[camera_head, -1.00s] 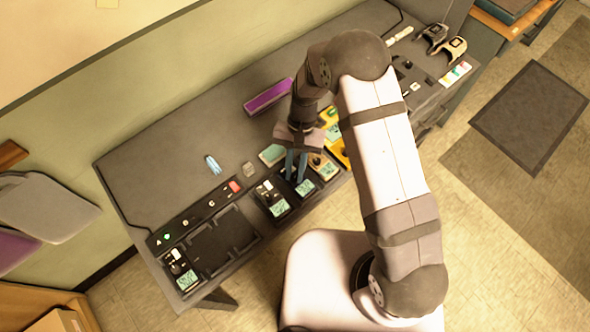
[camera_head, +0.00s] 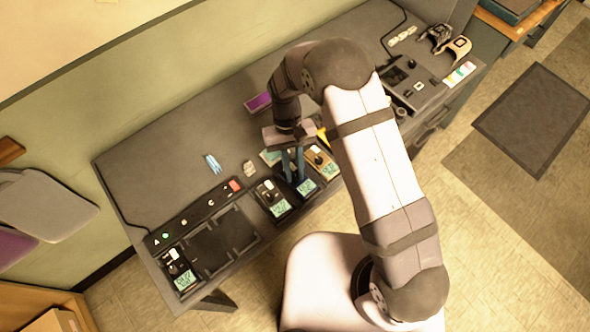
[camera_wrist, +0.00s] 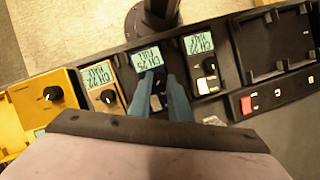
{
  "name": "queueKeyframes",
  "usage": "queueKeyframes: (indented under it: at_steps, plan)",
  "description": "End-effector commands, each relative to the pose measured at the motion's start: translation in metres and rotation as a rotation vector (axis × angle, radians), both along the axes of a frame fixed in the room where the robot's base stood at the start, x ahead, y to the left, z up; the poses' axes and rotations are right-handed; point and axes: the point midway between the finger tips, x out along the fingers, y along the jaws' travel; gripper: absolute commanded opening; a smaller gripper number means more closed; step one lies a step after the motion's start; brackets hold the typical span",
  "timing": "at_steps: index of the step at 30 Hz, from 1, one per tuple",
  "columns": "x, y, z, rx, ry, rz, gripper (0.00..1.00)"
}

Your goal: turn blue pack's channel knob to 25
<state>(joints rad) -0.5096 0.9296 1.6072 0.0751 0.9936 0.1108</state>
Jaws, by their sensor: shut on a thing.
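The blue pack (camera_head: 306,187) sits in the charger row in the head view, between a black pack (camera_head: 279,208) and a tan pack (camera_head: 323,160). In the wrist view the blue pack (camera_wrist: 147,59) is in the middle, and its upside-down display seems to read CH 25. My gripper (camera_head: 298,179) points down at it. In the wrist view my gripper (camera_wrist: 160,78) has its two blue-grey fingers close together, shut on the channel knob just beside the display. The fingers hide the knob and most of the pack's body.
In the wrist view the tan pack (camera_wrist: 103,92) and black pack (camera_wrist: 202,62) stand close on either side, both displays seeming to read CH 22. A yellow device (camera_wrist: 47,100) is farther left. An empty bay (camera_wrist: 240,55) lies right. The desk behind (camera_head: 160,165) is mostly clear.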

Motion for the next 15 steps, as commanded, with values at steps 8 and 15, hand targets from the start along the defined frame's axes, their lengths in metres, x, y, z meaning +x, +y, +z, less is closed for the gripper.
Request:
queueKeyframes:
  at_steps: [8,15]
  plan:
    - [-0.0004,0.0012,0.0001,-0.001,0.000,0.113,0.00]
    - [-0.0007,0.0014,0.0004,-0.001,0.000,0.137,0.00]
